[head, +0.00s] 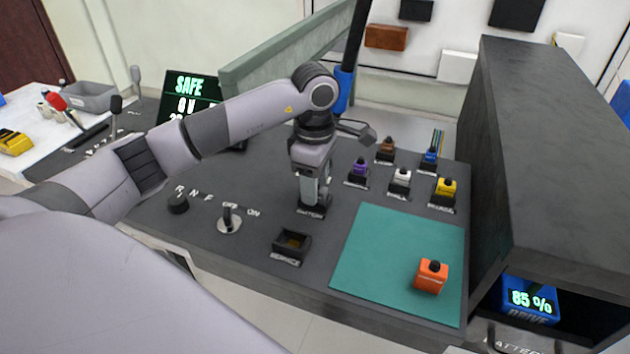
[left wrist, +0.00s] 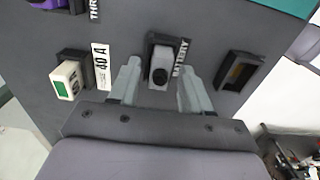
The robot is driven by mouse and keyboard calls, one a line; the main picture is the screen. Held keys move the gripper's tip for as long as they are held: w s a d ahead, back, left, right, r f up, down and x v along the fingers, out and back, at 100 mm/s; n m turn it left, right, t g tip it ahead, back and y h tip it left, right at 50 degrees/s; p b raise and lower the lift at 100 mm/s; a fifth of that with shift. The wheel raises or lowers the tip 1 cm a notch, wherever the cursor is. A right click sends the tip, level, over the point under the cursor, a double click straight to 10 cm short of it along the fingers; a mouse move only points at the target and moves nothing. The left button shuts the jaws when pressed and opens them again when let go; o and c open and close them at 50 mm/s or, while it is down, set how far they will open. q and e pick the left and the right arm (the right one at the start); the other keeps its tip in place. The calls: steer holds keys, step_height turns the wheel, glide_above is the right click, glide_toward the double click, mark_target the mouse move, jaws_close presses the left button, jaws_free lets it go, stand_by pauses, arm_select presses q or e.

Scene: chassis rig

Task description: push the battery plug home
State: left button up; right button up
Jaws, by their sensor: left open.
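The battery plug (left wrist: 160,68) is a grey block with a round dark knob, in its dark socket beside the BATTERY label (left wrist: 181,58). My left gripper (left wrist: 159,72) is open, with one finger on each side of the plug in the left wrist view. I cannot tell whether the fingers touch it. In the head view my left gripper (head: 313,197) points down over the BATTERY label (head: 311,212) and largely hides the plug. How deep the plug sits is unclear. My right gripper is not in view.
An empty SERVICE socket (head: 292,245) lies in front of my gripper. An orange plug (head: 431,275) stands on the teal mat (head: 385,250). Several coloured plugs stand behind, including a purple one (head: 359,170). A tall dark cabinet (head: 550,150) bounds the right side.

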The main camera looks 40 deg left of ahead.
arm_select(q)
step_height(320, 180, up, 12)
steer(key=shift+r, duration=0.15)
stand_by(0.7)
